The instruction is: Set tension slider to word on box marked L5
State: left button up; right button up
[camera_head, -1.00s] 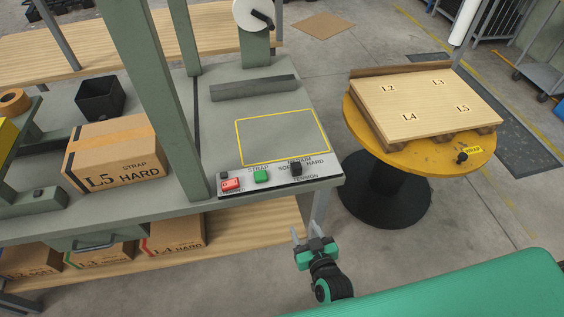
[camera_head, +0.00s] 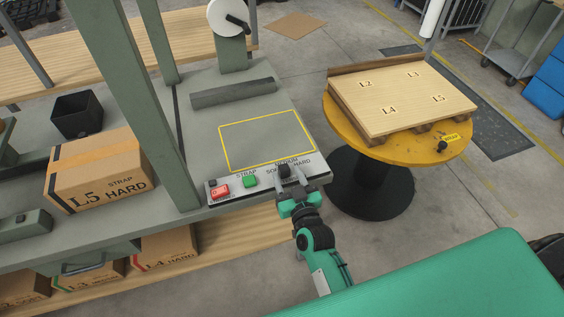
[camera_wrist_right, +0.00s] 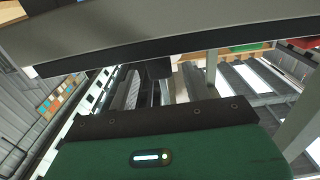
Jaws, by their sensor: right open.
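The box marked L5 (camera_head: 98,172) stands on the bench at left and reads "STRAP HARD". The tension slider's black knob (camera_head: 284,171) is on the control panel (camera_head: 233,191) at the bench's front edge. The knob sits between the words SOFT and HARD, below the partly hidden word MEDIUM. My right gripper (camera_head: 291,192) is open, with its fingertips at the panel's front edge just below the knob; I cannot tell whether they touch it. The wrist view shows the dark bench edge close up, with the knob not clearly readable. My left gripper is out of view.
A red button (camera_head: 220,191) and a green button (camera_head: 250,181) are left of the knob. A green post (camera_head: 168,120) rises from the bench. A yellow turntable (camera_head: 400,150) with a wooden pallet load (camera_head: 402,98) stands at right.

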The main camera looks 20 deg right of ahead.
aim_at(283, 165)
jog(key=shift+w+a, duration=0.1)
jog(key=shift+w, duration=2.45)
grip_shut()
